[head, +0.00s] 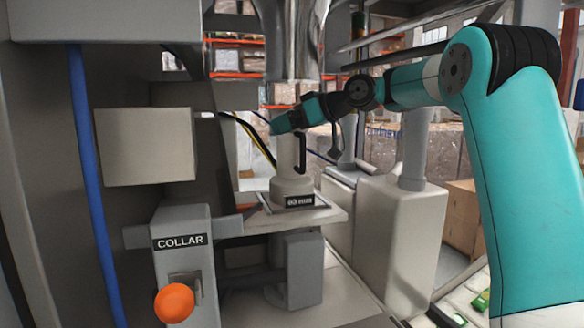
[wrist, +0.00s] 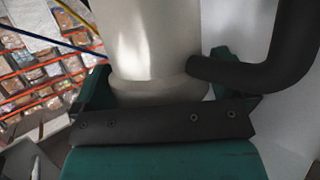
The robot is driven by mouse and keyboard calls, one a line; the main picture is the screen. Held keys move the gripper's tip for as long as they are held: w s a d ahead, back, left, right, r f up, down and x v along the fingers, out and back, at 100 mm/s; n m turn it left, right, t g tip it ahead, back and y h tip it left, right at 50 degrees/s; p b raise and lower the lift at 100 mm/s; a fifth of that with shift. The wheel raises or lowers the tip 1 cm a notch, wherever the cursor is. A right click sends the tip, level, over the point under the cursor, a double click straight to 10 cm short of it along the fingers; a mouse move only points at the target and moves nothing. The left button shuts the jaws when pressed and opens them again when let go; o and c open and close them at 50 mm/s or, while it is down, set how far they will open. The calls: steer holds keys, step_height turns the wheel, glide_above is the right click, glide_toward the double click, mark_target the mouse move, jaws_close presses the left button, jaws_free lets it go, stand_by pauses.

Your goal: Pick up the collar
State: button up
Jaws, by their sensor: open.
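The collar (head: 288,163) appears to be the pale upright cylinder with a wider foot and a dark bent handle. It stands on a small shelf below a shiny metal spout. A plate at its foot seems to read "60 mm". My gripper (head: 279,124) is at the upper part of the collar in the head view. In the wrist view, the pale collar (wrist: 158,45) rises between the teal jaws of my gripper (wrist: 162,82), with its dark handle at right. The jaws are open; I cannot tell whether they touch it. The fingertips are partly hidden.
A grey box labelled "COLLAR" with an orange knob (head: 174,303) stands at front left. The metal spout (head: 293,45) hangs close above the collar. The grey shelf (head: 333,215) carries it. A pale grey cabinet (head: 400,235) stands to the right. A blue pipe (head: 92,180) runs down at left.

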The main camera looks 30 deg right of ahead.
steer(key=c, duration=1.4)
steer(key=shift+c, duration=0.3)
steer(key=shift+r, duration=0.2)
